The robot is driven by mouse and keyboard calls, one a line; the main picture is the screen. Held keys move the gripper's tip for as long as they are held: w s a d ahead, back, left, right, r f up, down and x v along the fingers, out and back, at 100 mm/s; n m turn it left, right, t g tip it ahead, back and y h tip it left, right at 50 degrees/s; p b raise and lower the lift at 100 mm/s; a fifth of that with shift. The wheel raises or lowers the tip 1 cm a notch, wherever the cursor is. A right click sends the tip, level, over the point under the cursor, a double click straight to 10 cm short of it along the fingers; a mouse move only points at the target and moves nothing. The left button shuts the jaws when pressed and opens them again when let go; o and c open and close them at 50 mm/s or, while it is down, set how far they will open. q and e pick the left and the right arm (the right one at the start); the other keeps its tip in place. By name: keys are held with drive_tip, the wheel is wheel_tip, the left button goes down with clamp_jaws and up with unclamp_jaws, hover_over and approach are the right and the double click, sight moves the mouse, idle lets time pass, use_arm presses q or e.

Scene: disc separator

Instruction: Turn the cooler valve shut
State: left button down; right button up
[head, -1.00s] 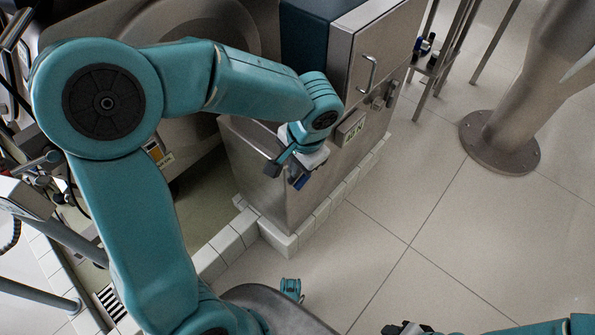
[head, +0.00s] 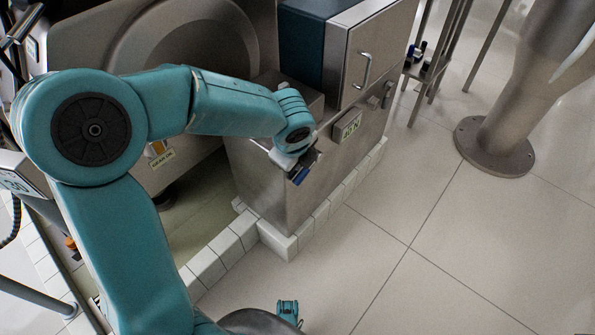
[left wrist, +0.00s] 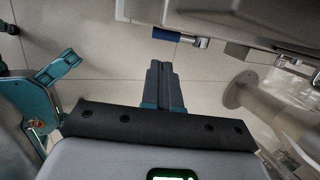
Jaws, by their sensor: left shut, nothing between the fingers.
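The valve's blue lever (head: 299,175) shows by the front face of the steel cabinet, partly hidden by my left gripper. In the left wrist view the blue lever (left wrist: 175,35) lies roughly crosswise, joined to a silver valve body (left wrist: 201,42) at its right. My left gripper (head: 301,162) is at the cabinet front, close to the lever. In the left wrist view its two fingers (left wrist: 163,66) are shut together and empty. Their tips point toward the lever, with a small gap of floor showing between.
The steel cabinet (head: 270,195) stands on a white tiled curb (head: 285,243). A thick steel column (head: 500,130) stands at the right. The tiled floor between is clear.

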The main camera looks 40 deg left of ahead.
sight(298, 178)
use_arm(q)
drive_tip(key=b+x, duration=0.5)
drive_tip(key=x, duration=0.6)
drive_tip(key=shift+w+a+f, duration=0.15)
drive_tip(key=shift+w+f, duration=0.05)
drive_tip(key=shift+f, duration=0.15)
use_arm(e)
drive_tip(key=shift+m+t, duration=0.3)
drive_tip(key=f, duration=0.1)
drive_tip(key=w+f, duration=0.1)
drive_tip(key=f, duration=0.1)
drive_tip(key=d+f, duration=0.1)
drive_tip(key=f, duration=0.1)
drive_tip(key=shift+w+f, duration=0.1)
drive_tip(key=shift+w, duration=0.1)
drive_tip(key=shift+d, duration=0.1)
